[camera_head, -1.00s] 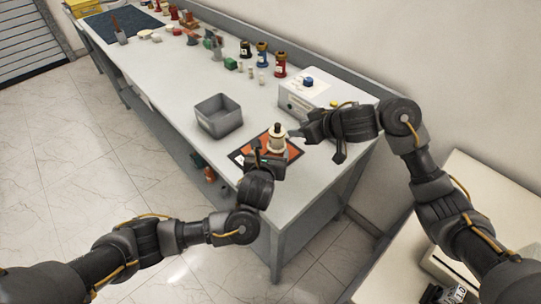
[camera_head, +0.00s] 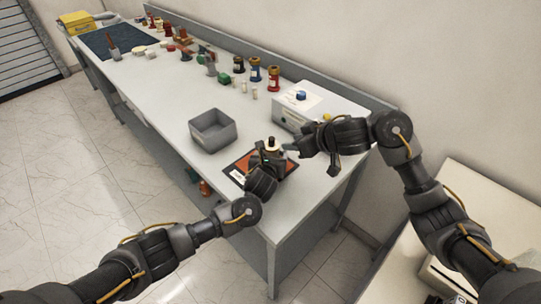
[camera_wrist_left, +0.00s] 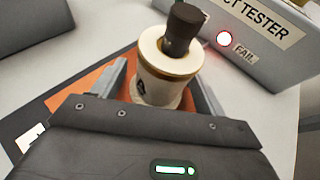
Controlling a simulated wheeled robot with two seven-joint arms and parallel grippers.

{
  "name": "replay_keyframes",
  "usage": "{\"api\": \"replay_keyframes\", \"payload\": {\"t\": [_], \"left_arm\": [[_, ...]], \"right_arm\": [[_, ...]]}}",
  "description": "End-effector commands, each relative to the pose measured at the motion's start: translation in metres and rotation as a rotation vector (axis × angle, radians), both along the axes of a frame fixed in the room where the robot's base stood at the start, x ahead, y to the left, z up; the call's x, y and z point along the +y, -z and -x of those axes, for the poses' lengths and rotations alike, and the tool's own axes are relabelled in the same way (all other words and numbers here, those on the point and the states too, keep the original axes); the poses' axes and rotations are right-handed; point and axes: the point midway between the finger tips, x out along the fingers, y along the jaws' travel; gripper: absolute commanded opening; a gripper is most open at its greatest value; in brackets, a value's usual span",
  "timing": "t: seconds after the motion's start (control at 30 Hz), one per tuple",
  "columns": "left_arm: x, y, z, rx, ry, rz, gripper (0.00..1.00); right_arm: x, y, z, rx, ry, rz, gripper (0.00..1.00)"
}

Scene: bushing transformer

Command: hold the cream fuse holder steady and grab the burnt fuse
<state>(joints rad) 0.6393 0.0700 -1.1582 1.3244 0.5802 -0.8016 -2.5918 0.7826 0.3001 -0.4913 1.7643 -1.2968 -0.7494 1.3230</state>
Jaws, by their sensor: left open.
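The cream fuse holder (camera_wrist_left: 162,78) stands upright on the orange and black mat (camera_head: 238,171). A dark burnt fuse (camera_wrist_left: 183,30) sticks up out of its top in the left wrist view. In the head view the fuse (camera_head: 271,140) shows as a small dark tip, and the holder is mostly hidden by my left gripper. My left gripper (camera_head: 268,157) is open, with one finger on each side of the holder's lower part; contact is not clear. My right gripper (camera_head: 291,149) is just right of the holder, its fingers pointing left; its opening is too small to tell.
The grey tester (camera_head: 305,104) stands behind, with a red light beside "FAIL" (camera_wrist_left: 224,39) in the left wrist view. An empty grey bin (camera_head: 213,130) stands left of the mat. Several bushings and small parts line the table's back. The table's front left is clear.

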Motion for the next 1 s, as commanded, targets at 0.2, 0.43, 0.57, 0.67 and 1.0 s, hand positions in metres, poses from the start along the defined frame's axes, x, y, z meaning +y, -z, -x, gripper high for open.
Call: {"api": "replay_keyframes", "payload": {"t": [0.2,0.43,0.57,0.67,1.0], "left_arm": [[-0.0012,0.0035,-0.0065,0.002,0.001,0.0,0.73],[-0.0011,0.0035,-0.0065,0.002,0.001,0.0,0.69],[-0.001,0.0034,-0.0064,0.002,0.001,0.0,0.52],[-0.001,0.0037,-0.0063,0.002,0.001,-0.001,0.39],[-0.0008,0.0052,-0.0056,0.005,0.001,-0.003,0.18]], "right_arm": [[-0.0001,-0.0001,0.0,0.0,0.0,0.0,0.36],[-0.0002,0.0,0.0,0.0,0.0,0.0,0.36],[-0.0001,-0.0001,0.0,0.0,0.0,0.0,0.36],[-0.0001,0.0,-0.0001,0.0,0.0,0.0,0.36],[0.0001,0.0001,-0.0001,0.0,0.0,0.0,0.36]]}}
